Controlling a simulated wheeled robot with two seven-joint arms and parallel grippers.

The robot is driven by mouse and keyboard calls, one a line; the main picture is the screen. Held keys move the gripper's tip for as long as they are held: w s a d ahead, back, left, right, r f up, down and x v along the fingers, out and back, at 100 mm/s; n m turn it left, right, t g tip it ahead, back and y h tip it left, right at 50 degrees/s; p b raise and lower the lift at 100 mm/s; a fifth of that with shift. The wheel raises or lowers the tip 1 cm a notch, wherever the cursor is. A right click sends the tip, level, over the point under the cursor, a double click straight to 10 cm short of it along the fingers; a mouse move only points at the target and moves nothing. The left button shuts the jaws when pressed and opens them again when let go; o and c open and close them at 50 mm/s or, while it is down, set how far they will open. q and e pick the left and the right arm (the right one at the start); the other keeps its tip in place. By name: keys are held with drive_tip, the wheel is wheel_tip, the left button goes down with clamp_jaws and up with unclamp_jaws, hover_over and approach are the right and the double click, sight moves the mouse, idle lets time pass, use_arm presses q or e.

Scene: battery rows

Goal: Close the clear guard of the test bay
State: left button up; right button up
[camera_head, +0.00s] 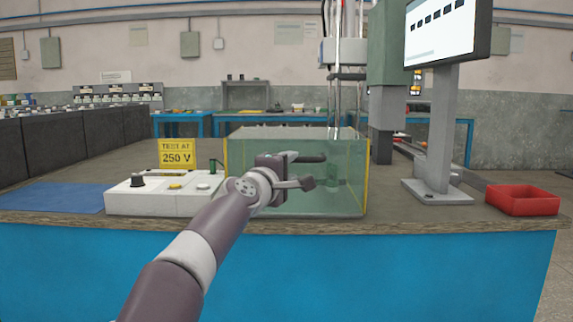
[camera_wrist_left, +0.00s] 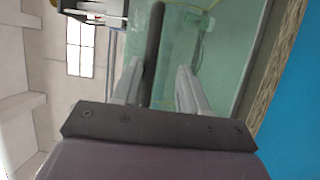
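The clear guard (camera_head: 340,195) is a greenish see-through box with yellow edge strips, near the front edge of the bench. Inside it, a greenish shape shows dimly. A dark bar handle (camera_head: 312,158) is at the guard's upper front; it also shows as a dark rod in the left wrist view (camera_wrist_left: 155,30). My left gripper (camera_head: 308,171) is in front of the guard. Its two fingers (camera_wrist_left: 162,85) are apart, with the rod between them, closer to one finger. I cannot tell whether they touch. I cannot tell how far the guard is from shut. My right gripper is not in view.
A white control box (camera_head: 150,202) with a knob and a yellow "TEST AT 250 V" sign (camera_head: 177,153) stands left of the guard. A blue mat (camera_head: 55,197) lies farther left. A monitor on a grey stand (camera_head: 438,140) and a red tray (camera_head: 522,200) are at right.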

use_arm(q)
drive_tip(key=shift+r, duration=0.1)
idle(0.5)
drive_tip(key=b+v, duration=0.5)
drive_tip(key=v, duration=0.7)
drive_tip(key=shift+s, duration=0.25)
drive_tip(key=shift+a, duration=0.15)
